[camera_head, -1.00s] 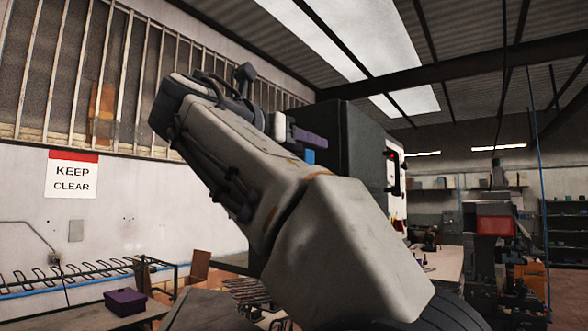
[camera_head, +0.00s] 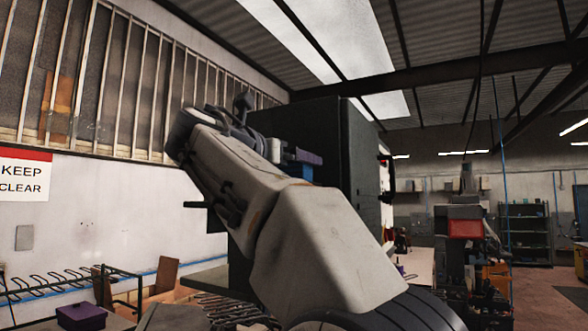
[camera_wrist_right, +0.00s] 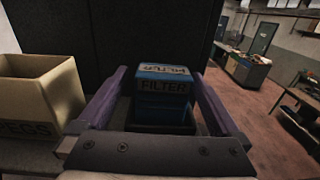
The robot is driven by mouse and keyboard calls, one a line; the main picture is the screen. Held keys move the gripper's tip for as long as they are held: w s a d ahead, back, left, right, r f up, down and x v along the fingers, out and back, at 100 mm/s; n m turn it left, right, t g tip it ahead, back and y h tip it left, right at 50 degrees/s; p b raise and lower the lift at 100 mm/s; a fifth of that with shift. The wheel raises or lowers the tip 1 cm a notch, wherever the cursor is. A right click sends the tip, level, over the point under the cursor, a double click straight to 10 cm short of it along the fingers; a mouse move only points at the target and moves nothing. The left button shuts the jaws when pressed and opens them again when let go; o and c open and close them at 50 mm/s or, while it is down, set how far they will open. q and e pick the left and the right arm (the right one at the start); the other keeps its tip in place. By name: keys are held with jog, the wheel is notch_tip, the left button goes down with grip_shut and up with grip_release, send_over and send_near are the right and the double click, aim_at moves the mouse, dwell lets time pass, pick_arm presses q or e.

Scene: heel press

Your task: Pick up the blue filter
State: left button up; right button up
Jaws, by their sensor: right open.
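The blue filter (camera_wrist_right: 162,92) is a blue box with FILTER printed on its top and front. In the right wrist view it stands upright in a dark holder (camera_wrist_right: 178,127), between the two purple fingers of my right gripper (camera_wrist_right: 160,73). The fingers are open, with a gap visible on each side of the box. In the head view my right gripper (camera_head: 303,158) is mostly hidden behind my own arm. Only a purple finger and a small patch of blue show there. My left gripper is not in view.
A box marked PEGS (camera_wrist_right: 42,95) stands left of the filter. A large dark cabinet (camera_head: 300,115) rises behind my right gripper. A purple box (camera_head: 82,316) and wire racks are at lower left. Open floor (camera_wrist_right: 270,115) lies to the right.

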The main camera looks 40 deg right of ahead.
jog(key=x, duration=0.1)
jog(key=p+x, duration=0.1)
jog(key=shift+d+r, duration=0.2)
jog(key=shift+d, duration=0.2)
jog(key=shift+w+d+f, duration=0.15)
jog(key=shift+w+d, duration=0.05)
jog(key=shift+d, duration=0.25)
jog(key=c, duration=1.4)
jog(key=shift+c, duration=0.2)
